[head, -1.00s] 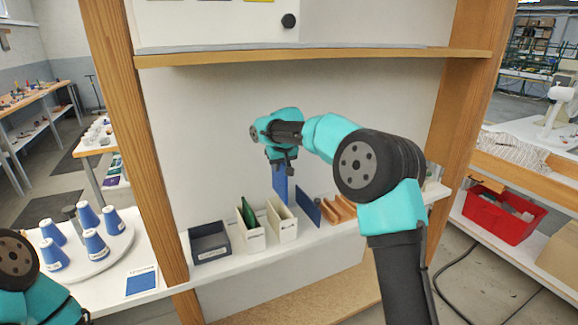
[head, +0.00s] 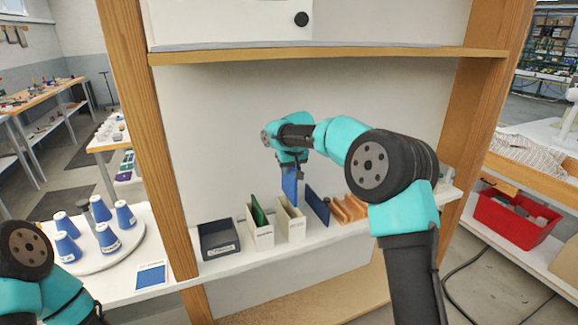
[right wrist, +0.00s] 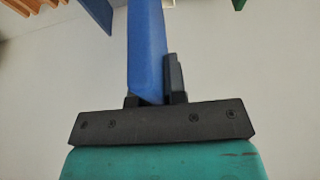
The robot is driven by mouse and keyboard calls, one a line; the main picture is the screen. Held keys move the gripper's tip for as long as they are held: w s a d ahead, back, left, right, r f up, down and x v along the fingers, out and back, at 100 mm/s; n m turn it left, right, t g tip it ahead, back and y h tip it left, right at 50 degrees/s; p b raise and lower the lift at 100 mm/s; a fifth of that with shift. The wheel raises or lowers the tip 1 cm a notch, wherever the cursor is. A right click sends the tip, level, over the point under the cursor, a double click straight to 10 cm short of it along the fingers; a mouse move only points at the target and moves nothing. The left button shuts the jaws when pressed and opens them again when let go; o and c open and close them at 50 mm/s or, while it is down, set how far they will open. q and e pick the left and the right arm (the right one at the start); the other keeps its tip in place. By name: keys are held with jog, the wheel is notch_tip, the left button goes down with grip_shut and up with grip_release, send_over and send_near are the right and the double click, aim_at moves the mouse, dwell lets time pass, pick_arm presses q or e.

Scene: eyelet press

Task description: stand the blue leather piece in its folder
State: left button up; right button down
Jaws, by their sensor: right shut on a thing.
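My right gripper (head: 291,160) is shut on the blue leather piece (head: 290,184) and holds it hanging nearly upright above the shelf. In the right wrist view the blue piece (right wrist: 147,45) stands between the fingers. Below its lower edge is a cream folder (head: 291,224) with an open top; I see nothing standing in it. The piece appears just above or at the folder's rear opening; the exact gap cannot be told. My left gripper is out of view; only part of the left arm shows at the lower left.
Left of that folder, a cream folder (head: 261,237) holds a green piece (head: 258,211), then comes a grey bin (head: 218,241). At right stand a dark blue panel (head: 317,204) and a wooden rack (head: 345,209). An upper shelf (head: 330,54) crosses above my arm.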

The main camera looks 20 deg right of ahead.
aim_at(289, 194)
jog(key=shift+f, duration=5.45)
jog(key=c, duration=1.1)
grip_release()
jog(key=a+v, duration=0.1)
jog(key=v, duration=1.6)
jog(key=shift+d+r, duration=0.25)
jog(key=shift+d, duration=0.2)
